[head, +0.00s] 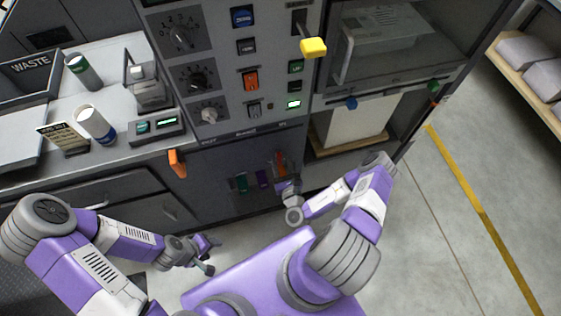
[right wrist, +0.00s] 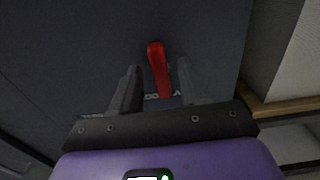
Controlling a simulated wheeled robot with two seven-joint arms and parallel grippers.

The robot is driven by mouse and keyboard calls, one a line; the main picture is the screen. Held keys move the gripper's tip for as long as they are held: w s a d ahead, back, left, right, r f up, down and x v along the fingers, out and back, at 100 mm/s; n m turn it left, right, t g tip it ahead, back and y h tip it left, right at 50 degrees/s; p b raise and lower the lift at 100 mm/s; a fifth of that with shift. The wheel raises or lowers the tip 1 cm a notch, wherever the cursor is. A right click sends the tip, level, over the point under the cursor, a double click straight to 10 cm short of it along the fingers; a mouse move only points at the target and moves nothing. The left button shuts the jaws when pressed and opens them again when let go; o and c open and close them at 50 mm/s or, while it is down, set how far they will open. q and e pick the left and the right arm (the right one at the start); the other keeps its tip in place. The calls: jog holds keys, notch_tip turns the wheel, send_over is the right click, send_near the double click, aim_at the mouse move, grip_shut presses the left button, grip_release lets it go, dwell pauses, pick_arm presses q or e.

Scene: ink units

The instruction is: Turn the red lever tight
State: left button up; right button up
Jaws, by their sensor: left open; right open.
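My left gripper (head: 210,256) is open and empty, low and away from the panel.
Above the levers is a control panel (head: 222,65) with knobs, switches and a yellow-knobbed handle (head: 313,47). An orange handle (head: 177,163) juts from the bench edge at left. A cabinet bay with a white block (head: 350,124) is at right. The floor at right is clear.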

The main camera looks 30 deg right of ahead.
jog(key=shift+w+d, duration=0.15)
jog(key=shift+w, duration=0.55)
grip_shut()
